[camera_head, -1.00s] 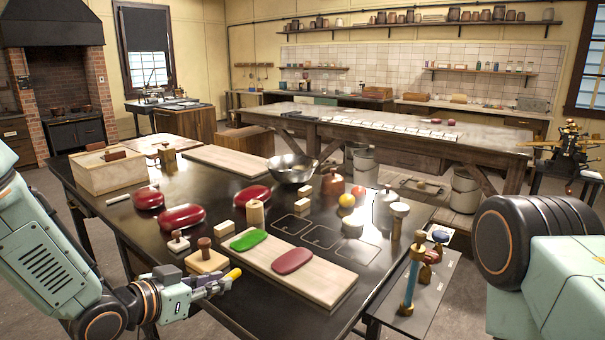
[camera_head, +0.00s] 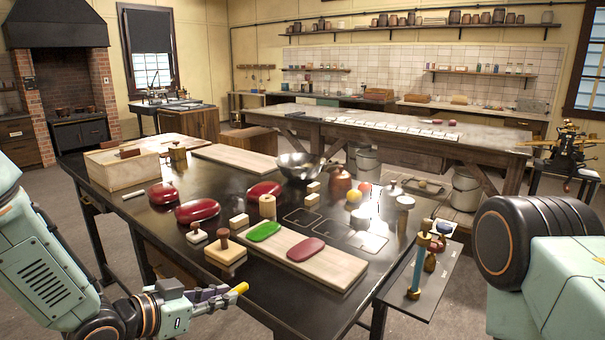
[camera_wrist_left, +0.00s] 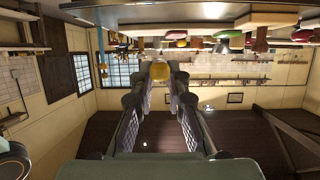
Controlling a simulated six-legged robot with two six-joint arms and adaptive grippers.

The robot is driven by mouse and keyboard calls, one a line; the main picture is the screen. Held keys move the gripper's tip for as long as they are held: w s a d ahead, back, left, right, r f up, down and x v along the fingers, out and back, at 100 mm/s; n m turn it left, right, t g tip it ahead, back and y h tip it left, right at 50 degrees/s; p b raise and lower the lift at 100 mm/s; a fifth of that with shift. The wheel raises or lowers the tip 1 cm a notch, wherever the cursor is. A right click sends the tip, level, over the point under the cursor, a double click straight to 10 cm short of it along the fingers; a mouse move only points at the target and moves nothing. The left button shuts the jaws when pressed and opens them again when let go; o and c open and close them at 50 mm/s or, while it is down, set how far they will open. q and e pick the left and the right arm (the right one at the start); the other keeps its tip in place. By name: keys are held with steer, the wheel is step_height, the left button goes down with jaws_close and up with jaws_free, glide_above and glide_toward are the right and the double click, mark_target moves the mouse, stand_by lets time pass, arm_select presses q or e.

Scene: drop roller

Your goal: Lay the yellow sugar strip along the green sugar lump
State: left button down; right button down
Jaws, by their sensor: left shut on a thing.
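The green sugar lump (camera_head: 263,231) lies flat on a pale wooden board (camera_head: 335,268) on the dark table. My left gripper (camera_head: 222,293) is shut on the yellow sugar strip (camera_head: 240,288), whose end sticks out past the fingertips. The strip also shows between the fingers in the left wrist view (camera_wrist_left: 160,72). In the head view, the gripper and strip appear in front of the table's near edge, lower in the picture than the board and apart from the green lump. Most of the strip is hidden by the fingers. My right gripper is out of view.
A dark pink lump (camera_head: 306,249) lies on the same board, right of the green one. A stamp on a wooden block (camera_head: 225,250) and a small stamp (camera_head: 197,233) stand left of the board. Red lumps (camera_head: 198,211) and a metal bowl (camera_head: 298,166) are farther back.

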arm_select(q)
steer(key=s+a+f+m+g+h+b, duration=0.2)
steer(key=s+f+m+b, duration=0.1)
steer(key=s+f+b, duration=0.6)
steer(key=s+f, duration=0.1)
steer(key=s, duration=0.2)
steer(key=shift+a+f, duration=0.15)
steer(key=shift+f, duration=0.15)
steer(key=shift+g, duration=0.3)
steer(key=shift+w, duration=0.1)
